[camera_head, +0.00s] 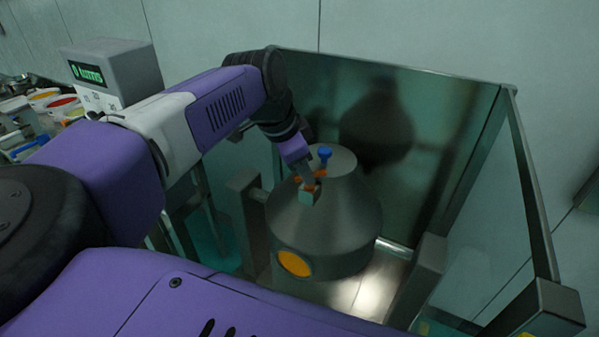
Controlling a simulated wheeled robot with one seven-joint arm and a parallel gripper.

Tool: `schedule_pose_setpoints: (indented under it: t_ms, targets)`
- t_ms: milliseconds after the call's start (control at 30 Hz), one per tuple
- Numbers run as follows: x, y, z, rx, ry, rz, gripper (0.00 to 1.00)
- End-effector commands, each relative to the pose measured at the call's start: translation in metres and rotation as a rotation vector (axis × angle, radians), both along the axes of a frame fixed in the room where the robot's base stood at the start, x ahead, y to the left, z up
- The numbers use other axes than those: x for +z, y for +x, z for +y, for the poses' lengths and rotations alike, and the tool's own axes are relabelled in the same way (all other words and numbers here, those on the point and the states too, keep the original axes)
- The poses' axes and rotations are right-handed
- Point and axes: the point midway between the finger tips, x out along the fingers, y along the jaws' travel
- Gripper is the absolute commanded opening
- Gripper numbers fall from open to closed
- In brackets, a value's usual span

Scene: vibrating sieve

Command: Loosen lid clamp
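The sieve vessel (335,222) is a grey metal drum with a cone-shaped top and an orange round port (294,264) low on its front. Small orange parts and a pale block (306,194) sit at the top left of the cone, seemingly part of the lid clamp. A blue knob (324,153) stands upright behind them on the lid. My gripper (308,181) reaches down from the upper left, its tips at or very near the orange parts. The fingers are small and partly merge with these parts, so I cannot tell whether they are open or touching.
A metal frame with a dark glassy back panel (440,140) and a right side rail (535,200) encloses the vessel. A grey box with a green display (113,70) stands at the left. Several small containers (45,97) crowd the far left.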

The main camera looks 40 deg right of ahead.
Motion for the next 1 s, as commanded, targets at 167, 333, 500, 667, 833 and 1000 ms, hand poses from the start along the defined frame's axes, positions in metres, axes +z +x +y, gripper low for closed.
schedule_pose_setpoints:
  t_ms: [167,333,500,667,833,1000]
  targets:
    - [-0.0108,-0.0048,-0.0043,0.002,-0.001,-0.001,0.36]
    - [-0.0110,-0.0053,-0.0046,0.003,0.000,-0.001,0.36]
    - [-0.0111,-0.0052,-0.0046,0.004,0.000,-0.001,0.22]
    - [-0.0110,-0.0051,-0.0045,0.004,0.000,-0.001,0.00]
    - [-0.0110,-0.0050,-0.0044,0.002,0.000,0.000,0.00]
    - [-0.0114,-0.0042,-0.0043,-0.020,0.001,-0.001,0.00]
